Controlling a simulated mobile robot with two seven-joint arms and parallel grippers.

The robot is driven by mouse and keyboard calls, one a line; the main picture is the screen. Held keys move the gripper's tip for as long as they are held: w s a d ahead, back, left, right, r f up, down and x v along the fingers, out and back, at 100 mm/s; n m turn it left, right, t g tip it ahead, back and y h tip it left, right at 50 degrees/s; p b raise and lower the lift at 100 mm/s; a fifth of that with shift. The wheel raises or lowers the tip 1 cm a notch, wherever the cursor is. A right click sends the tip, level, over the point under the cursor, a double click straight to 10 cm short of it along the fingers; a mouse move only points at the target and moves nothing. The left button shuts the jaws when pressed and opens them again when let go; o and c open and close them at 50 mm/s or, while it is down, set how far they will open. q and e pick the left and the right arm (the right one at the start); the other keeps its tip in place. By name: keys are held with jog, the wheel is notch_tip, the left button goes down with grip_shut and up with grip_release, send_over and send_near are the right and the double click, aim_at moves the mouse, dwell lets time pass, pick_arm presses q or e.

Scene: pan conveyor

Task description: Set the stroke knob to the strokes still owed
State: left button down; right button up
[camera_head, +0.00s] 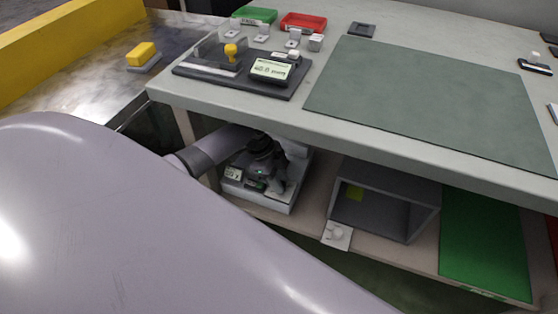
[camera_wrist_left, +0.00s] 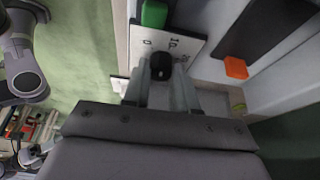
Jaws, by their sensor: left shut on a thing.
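The stroke knob (camera_wrist_left: 162,67) is a small black knob on a white dial plate (camera_wrist_left: 178,24) with printed dark marks. My left gripper (camera_wrist_left: 162,78) is shut on it, one finger on each side. In the head view, my left gripper (camera_head: 275,178) reaches into the white machine (camera_head: 270,203) on the lower shelf and hides the knob. The machine has a small lit display (camera_head: 233,173), too small to read. The knob's pointer cannot be made out.
The tabletop (camera_head: 330,30) overhangs the machine closely. A grey open box (camera_head: 400,218) and a green mat (camera_head: 485,240) lie right of it. An orange block (camera_wrist_left: 236,68) is near the dial.

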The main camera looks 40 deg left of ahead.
pick_arm(q)
jog(key=shift+w+f+m+g+b, duration=0.15)
jog(key=shift+m+g+b, duration=0.15)
jog(key=shift+m+b, duration=0.3)
jog(key=shift+m+g+b, duration=0.3)
jog(key=shift+m+b, duration=0.15)
jog(key=shift+m, duration=0.45)
pick_arm(e)
jog(key=shift+w+a+r+n+t+y, duration=0.15)
jog(key=shift+w+a+r, duration=0.2)
jog(key=shift+a, duration=0.25)
jog(key=shift+w+a+r+n+t+y, duration=0.15)
jog(key=shift+w+a+r, duration=0.15)
jog(key=shift+a, duration=0.25)
jog(key=shift+w+r, duration=0.15)
jog(key=shift+r, duration=0.1)
pick_arm(q)
jog(key=c, duration=0.9)
grip_release()
pick_arm(e)
jog(key=shift+f, duration=0.1)
